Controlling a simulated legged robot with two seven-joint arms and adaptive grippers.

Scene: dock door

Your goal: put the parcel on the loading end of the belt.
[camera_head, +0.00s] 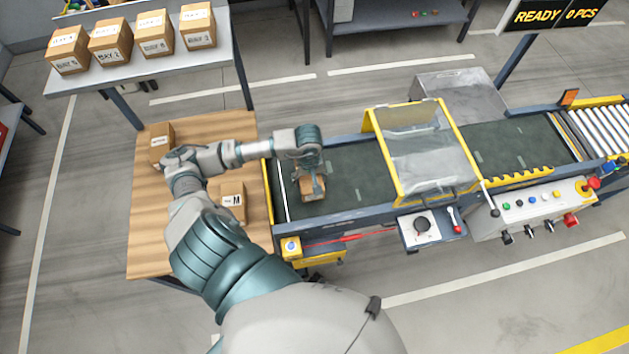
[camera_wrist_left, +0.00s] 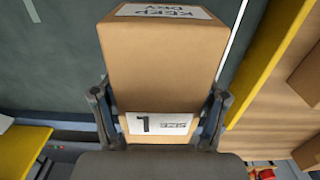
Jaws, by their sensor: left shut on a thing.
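A brown cardboard parcel (camera_head: 312,188) is at the left end of the dark green belt (camera_head: 356,178). In the left wrist view the parcel (camera_wrist_left: 160,65) fills the middle, with a "KEEP DRY" label on one face and a label with a large 1 on another. My left gripper (camera_head: 311,174) reaches over the belt end and is shut on the parcel, one finger on each side, as the left wrist view (camera_wrist_left: 158,110) shows. I cannot tell whether the parcel's underside touches the belt. My right gripper is not in view.
A wooden table (camera_head: 150,230) left of the belt holds two more parcels, one marked M (camera_head: 233,202). A yellow-framed clear guard (camera_head: 428,155) spans the belt to the right. A control box (camera_head: 540,205) with buttons is at front right. Several labelled boxes stand on a grey table (camera_head: 140,75).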

